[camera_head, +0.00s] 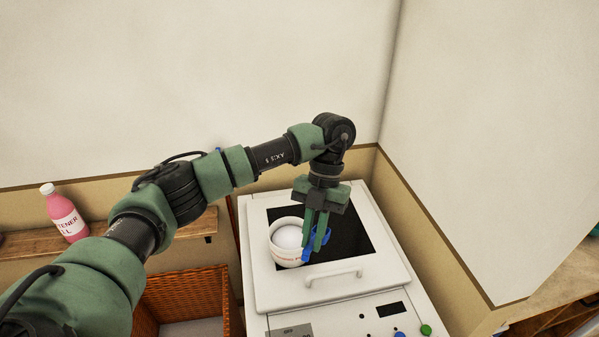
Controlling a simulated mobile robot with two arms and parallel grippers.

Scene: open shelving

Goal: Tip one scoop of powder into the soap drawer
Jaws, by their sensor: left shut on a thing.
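My left gripper (316,245) reaches down over the top of the white washing machine (262,287). Its green fingers are shut on a blue scoop (306,257), which they partly cover. The scoop is at the right side of a round white tub (287,258). White powder (288,236) shows inside the tub. I cannot tell whether the scoop holds powder or touches the tub. A grey panel (291,331) at the machine's front, cut by the lower picture edge, may be the soap drawer; I cannot tell. My right gripper is out of view.
A pink bottle (67,215) stands on a wooden shelf (195,230) at the left. An orange wicker basket (185,293) is left of the machine. A handle (334,276) and a green knob (426,330) are on the machine. Walls rise close behind and to the right.

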